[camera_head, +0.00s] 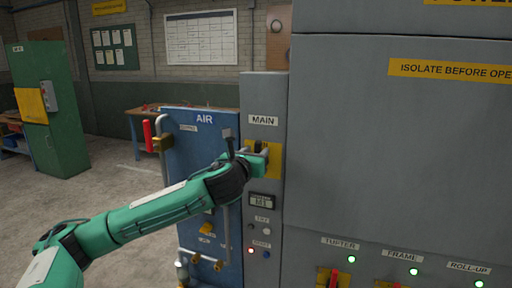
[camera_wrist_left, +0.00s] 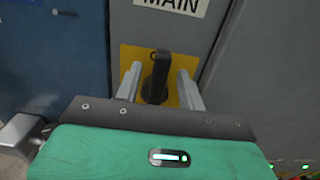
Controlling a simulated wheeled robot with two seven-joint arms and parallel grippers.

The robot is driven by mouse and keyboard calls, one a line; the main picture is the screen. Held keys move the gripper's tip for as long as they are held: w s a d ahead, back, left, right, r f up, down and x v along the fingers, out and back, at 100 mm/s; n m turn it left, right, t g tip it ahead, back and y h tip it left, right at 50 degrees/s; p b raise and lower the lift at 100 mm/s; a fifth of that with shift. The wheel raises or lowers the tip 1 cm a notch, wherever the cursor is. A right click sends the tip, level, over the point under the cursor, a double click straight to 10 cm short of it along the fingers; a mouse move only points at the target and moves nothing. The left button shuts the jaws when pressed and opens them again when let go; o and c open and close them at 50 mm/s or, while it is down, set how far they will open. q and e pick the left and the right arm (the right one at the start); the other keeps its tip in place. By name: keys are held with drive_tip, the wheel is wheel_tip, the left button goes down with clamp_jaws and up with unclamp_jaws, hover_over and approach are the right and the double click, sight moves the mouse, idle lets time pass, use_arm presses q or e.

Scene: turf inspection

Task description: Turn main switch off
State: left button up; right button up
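The main switch has a black handle (camera_wrist_left: 158,70) on a yellow plate (camera_wrist_left: 140,54), under a white MAIN label (camera_wrist_left: 172,4). The handle stands upright in the left wrist view. In the head view the yellow plate (camera_head: 276,160) is partly hidden by my gripper. My left gripper (camera_head: 262,150) is at the switch, its arm coming in from the lower left. In the left wrist view its two fingers (camera_wrist_left: 159,78) are apart, one on each side of the handle, with yellow showing between. The handle's lower end is hidden by the gripper body. My right gripper is out of view.
Below the switch are a small display (camera_head: 262,200) and a lit red lamp (camera_head: 250,250). TUFTER, FRAME and ROLL-UP controls, with green lamps, sit lower right.

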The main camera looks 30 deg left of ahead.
use_arm(q)
drive_tip(key=shift+w+a, duration=0.15)
drive_tip(key=shift+w, duration=0.35)
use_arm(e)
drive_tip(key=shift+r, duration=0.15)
use_arm(q)
clamp_jaws()
